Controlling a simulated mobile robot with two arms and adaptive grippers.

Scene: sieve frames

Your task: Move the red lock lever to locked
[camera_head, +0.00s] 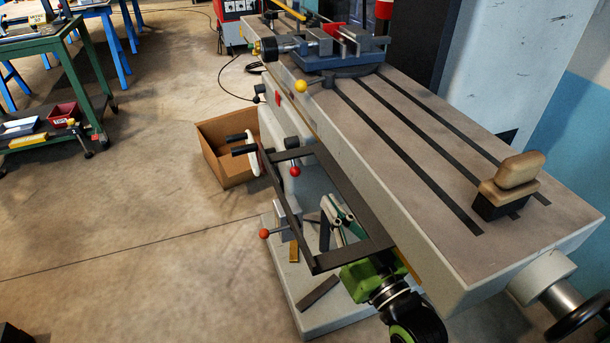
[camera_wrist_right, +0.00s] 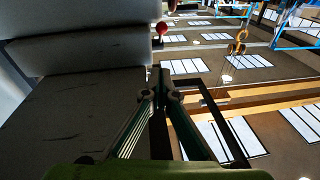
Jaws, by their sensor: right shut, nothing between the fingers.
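Two red-knobbed levers show in the head view on the machine's side below its table. One red knob (camera_head: 295,171) is higher, close under the table edge. The other red knob (camera_head: 264,233) is lower and farther left, on a thin rod. I cannot tell which is the lock lever. My right gripper (camera_head: 337,207) has green fingers, is shut and empty, and sits right of both knobs, apart from them. In the right wrist view the shut fingertips (camera_wrist_right: 161,92) point toward a red knob (camera_wrist_right: 161,28) farther off. My left gripper is not in view.
A dark rectangular frame (camera_head: 380,244) surrounds the space by my right gripper. The grey machine table (camera_head: 400,130) overhangs it, bearing a vise (camera_head: 335,47) and a wooden-topped block (camera_head: 508,187). A cardboard box (camera_head: 222,150) stands behind left.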

